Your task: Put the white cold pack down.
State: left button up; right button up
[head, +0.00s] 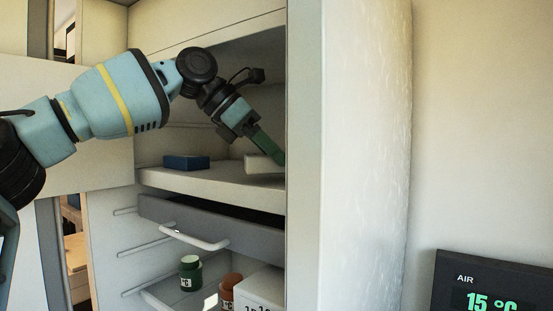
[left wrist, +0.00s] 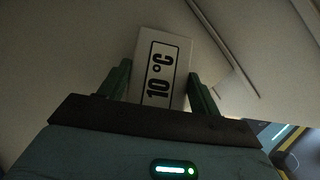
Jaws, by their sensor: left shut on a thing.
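The white cold pack (head: 259,164) is at the right end of the upper shelf (head: 215,184) inside the open cabinet. In the left wrist view the pack (left wrist: 166,62) shows a black "10 °C" label and sits between the two green fingers. My left gripper (head: 270,153) reaches down onto it from the upper left and is shut on it. The cabinet's right side panel hides part of the gripper and pack. I cannot tell whether the pack rests fully on the shelf. My right gripper is not in view.
A dark blue pack (head: 186,162) lies on the same shelf to the left, with bare shelf between. Below are a drawer with a white handle (head: 194,238), a green jar (head: 190,273), a brown jar (head: 229,290) and a white box (head: 262,288). A display (head: 490,285) reads AIR 15 °C.

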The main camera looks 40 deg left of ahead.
pick_arm(q)
jog(key=shift+w, duration=1.1)
jog(key=shift+s+a+f, duration=0.1)
jog(key=shift+s+f, duration=0.1)
jog(key=shift+f, duration=0.5)
jog(key=shift+w+f, duration=0.1)
jog(key=shift+f, duration=0.05)
jog(key=o, duration=1.2)
jog(key=shift+o, duration=0.2)
